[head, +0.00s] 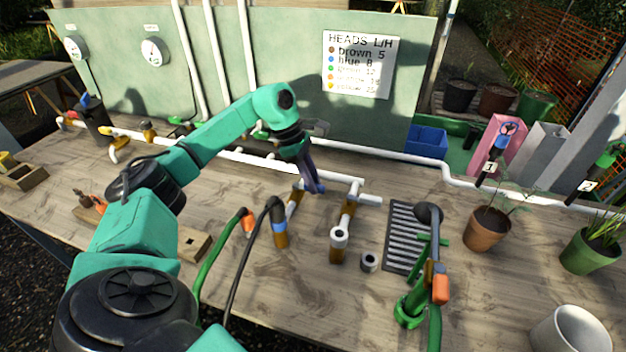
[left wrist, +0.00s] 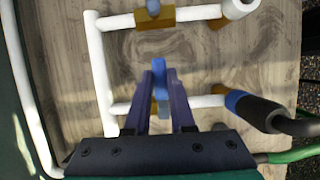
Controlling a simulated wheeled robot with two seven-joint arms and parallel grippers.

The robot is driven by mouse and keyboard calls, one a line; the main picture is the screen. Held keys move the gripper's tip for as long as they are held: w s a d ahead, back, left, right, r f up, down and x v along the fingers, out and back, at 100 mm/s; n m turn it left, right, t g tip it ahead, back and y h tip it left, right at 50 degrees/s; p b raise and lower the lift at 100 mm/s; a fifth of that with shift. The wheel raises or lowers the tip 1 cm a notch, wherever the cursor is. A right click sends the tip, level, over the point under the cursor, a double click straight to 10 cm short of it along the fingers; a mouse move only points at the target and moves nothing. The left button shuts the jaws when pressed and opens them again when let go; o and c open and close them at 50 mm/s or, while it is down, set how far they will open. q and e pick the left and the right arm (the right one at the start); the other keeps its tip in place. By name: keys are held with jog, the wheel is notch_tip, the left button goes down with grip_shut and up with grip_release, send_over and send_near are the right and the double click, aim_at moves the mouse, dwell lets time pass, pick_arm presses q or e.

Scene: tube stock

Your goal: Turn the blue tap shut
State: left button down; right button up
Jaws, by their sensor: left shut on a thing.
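In the left wrist view the blue tap's handle (left wrist: 161,80) stands between the two purple fingers of my left gripper (left wrist: 160,76), which is shut on it. The handle lies across the white pipe (left wrist: 205,101), over a brass body (left wrist: 163,106). The head view shows my left gripper (head: 314,188) low over the pipework, where it hides the blue handle. My right gripper is in neither view.
A blue-collared hose end (head: 279,226) is on the tapped branch. A second branch with a brass fitting (head: 347,214) stands to its right. A black grate (head: 402,235), green stand (head: 410,306) and potted plant (head: 486,229) are further right.

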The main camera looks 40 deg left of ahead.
pick_arm(q)
jog(key=shift+r, duration=0.1)
jog(key=c, duration=0.8)
grip_release()
jog(key=shift+o, duration=0.2)
jog(key=v, duration=1.4)
jog(key=shift+a+r, duration=0.2)
jog(key=shift+s, duration=0.1)
